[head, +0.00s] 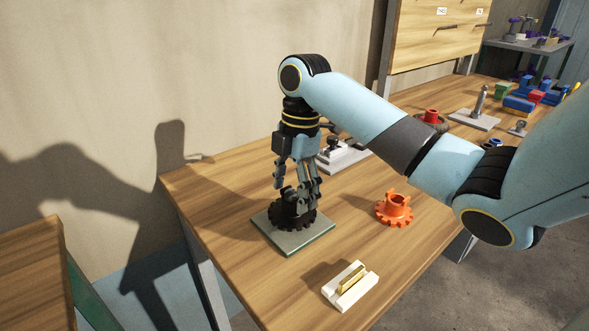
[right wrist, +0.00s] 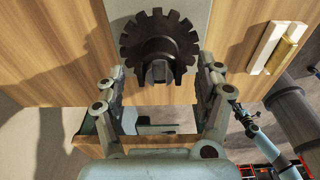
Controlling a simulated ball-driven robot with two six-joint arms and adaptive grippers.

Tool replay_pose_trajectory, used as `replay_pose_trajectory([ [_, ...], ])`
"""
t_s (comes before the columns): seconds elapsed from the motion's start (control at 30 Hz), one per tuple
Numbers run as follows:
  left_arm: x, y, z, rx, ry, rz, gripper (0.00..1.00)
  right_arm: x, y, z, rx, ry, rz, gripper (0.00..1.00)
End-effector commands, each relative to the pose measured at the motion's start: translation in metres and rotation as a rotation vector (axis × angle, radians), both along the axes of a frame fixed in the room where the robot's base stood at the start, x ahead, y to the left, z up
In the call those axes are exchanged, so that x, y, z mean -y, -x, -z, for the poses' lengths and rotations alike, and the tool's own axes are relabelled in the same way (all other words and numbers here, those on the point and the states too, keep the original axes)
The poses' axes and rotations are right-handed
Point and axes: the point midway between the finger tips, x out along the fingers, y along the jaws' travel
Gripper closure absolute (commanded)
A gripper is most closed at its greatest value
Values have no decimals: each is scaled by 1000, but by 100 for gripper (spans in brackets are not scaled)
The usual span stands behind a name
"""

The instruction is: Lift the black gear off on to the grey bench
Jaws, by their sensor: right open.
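The black gear (head: 294,215) lies flat, teeth outward and hub up, on a square grey plate (head: 291,240) on the wooden workbench. The gear also shows in the right wrist view (right wrist: 160,37), at the top centre, with the grey plate partly behind it. My right gripper (head: 299,190) points down just above the gear, its fingers on either side of the hub. In the right wrist view the fingers (right wrist: 160,85) stand wide apart, and I cannot tell whether they touch the hub.
An orange gear (head: 394,211) stands right of the plate. A white block with a brass bar (head: 350,286) lies near the front edge. A grey fixture (head: 341,153) and a red-topped part (head: 431,118) stand farther back. A grey table (head: 530,44) is at the far right.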

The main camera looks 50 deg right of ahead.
Motion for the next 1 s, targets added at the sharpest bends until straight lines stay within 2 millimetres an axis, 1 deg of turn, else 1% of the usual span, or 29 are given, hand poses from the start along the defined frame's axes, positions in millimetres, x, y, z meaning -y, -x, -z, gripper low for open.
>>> replay_pose_trajectory([
  [0.03,0,-4,0,7,0,1,60,-1,0,5,-1,-1,0,29],
  [0.13,0,-9,-1,14,0,1,60,-1,0,10,0,-1,-1,29],
  [0.4,0,-5,0,8,0,1,60,-1,0,11,1,1,0,29],
  [0.47,0,-4,0,6,0,0,60,-1,0,11,1,0,0,35],
  [0.9,1,0,0,0,1,0,60,-1,0,11,1,0,0,93],
  [0.97,1,0,0,0,1,0,60,-1,0,11,1,0,0,100],
  [1.0,1,0,0,0,1,0,60,-1,0,11,1,0,0,100],
])
